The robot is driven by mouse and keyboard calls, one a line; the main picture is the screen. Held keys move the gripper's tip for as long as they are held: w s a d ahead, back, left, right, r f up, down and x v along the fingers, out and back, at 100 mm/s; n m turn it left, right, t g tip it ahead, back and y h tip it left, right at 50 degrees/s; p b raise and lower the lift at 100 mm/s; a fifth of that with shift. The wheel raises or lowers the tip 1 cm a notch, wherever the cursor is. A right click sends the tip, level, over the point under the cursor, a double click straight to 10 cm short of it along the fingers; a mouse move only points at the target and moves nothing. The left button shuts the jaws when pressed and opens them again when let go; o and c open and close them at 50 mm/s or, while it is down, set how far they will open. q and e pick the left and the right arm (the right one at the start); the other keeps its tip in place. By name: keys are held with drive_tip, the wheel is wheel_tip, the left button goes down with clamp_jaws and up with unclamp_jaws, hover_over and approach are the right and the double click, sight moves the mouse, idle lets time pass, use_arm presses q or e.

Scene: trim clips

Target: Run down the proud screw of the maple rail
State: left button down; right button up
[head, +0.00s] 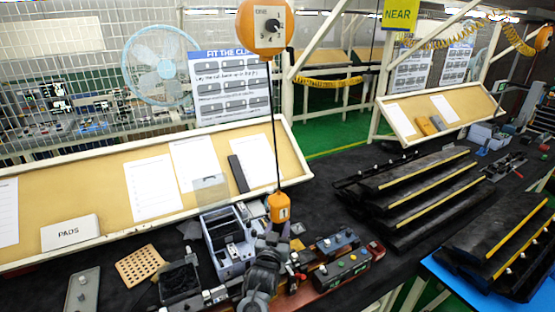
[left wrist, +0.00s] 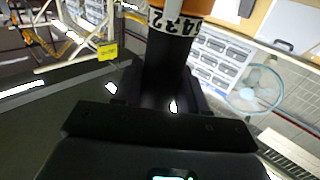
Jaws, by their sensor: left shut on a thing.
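An orange electric driver (head: 279,207) hangs on a dark cord below an orange balancer (head: 265,27). My left gripper (head: 272,245) is shut on the driver's lower part, above the bench. In the left wrist view, the driver (left wrist: 168,60) is a dark cylinder with a white numbered band and an orange top, standing between the fingers (left wrist: 172,104). The driver's tip is hidden behind my gripper. Dark blocks (head: 342,270) with small knobs sit on a reddish-brown base right of my gripper. I cannot tell which piece is the maple rail, and no proud screw is clear. My right gripper is not in view.
A grey-blue bin (head: 229,245), a black tray (head: 180,282) and a perforated tan board (head: 140,265) crowd the left. Dark stepped racks with yellow strips (head: 433,206) fill the right. A sloped board (head: 100,205) runs behind. Some dark bench is clear beyond the blocks.

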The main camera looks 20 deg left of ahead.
use_arm(q)
drive_tip(key=shift+f+b, duration=0.35)
drive_tip(key=shift+f, duration=0.35)
idle(0.4)
drive_tip(key=shift+f, duration=0.15)
idle(0.7)
wheel_tip(320, 180, up, 3)
drive_tip(key=shift+f+p, duration=0.2)
drive_tip(key=shift+p, duration=0.9)
wheel_tip(320, 180, up, 4)
drive_tip(key=p, duration=0.3)
drive_tip(key=shift+r, duration=0.1)
